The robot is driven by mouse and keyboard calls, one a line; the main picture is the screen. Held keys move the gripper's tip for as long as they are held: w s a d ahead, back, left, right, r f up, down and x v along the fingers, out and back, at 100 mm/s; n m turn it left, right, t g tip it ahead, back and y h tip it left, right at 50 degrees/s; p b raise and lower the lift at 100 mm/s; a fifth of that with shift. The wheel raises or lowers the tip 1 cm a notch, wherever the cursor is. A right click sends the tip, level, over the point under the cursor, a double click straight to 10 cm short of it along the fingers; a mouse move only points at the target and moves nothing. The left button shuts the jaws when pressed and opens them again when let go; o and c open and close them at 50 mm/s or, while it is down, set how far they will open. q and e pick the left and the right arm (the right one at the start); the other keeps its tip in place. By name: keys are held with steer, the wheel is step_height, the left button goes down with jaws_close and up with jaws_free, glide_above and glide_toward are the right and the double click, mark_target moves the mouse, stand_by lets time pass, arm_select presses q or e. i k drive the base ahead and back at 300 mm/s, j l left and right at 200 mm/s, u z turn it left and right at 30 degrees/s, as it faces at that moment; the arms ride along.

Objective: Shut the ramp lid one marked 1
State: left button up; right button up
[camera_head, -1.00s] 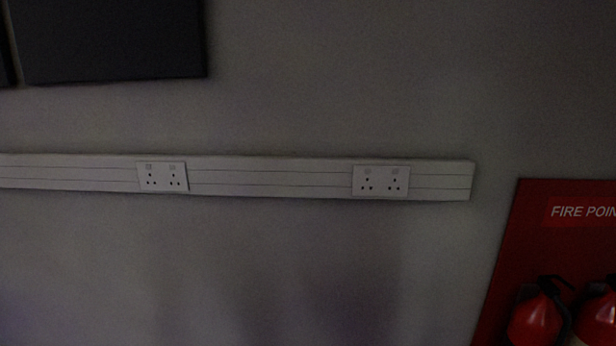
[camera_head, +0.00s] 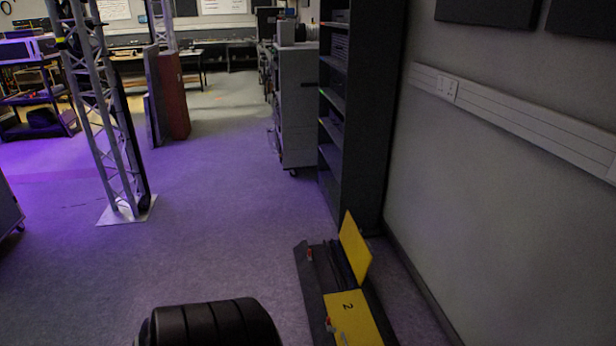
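A dark cable ramp (camera_head: 310,276) lies on the floor at the lower right, beside the wall. Its far yellow lid (camera_head: 355,246) stands raised and tilted, with dark channels open beside it. No number is readable on this raised lid. The nearer yellow lid (camera_head: 358,323), marked 2, lies flat on the ramp and is cut by the bottom edge of the picture. Neither of my grippers is in view.
A dark shelf rack (camera_head: 361,100) stands just beyond the ramp, against the right wall. A grey cabinet (camera_head: 298,110) on wheels is farther back. A truss tower (camera_head: 105,110) stands on a white base plate at left. Purple-lit floor between is clear.

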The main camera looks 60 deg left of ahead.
mark_target(359, 257)
steer(key=j+u, duration=0.1)
steer(key=u, duration=1.75)
steer(key=i+j+z, duration=0.15)
steer(key=i+j, duration=0.3)
steer(key=i, duration=0.2)
steer(key=i+j+z, duration=0.15)
steer(key=i+j, duration=0.35)
steer(key=i, duration=0.15)
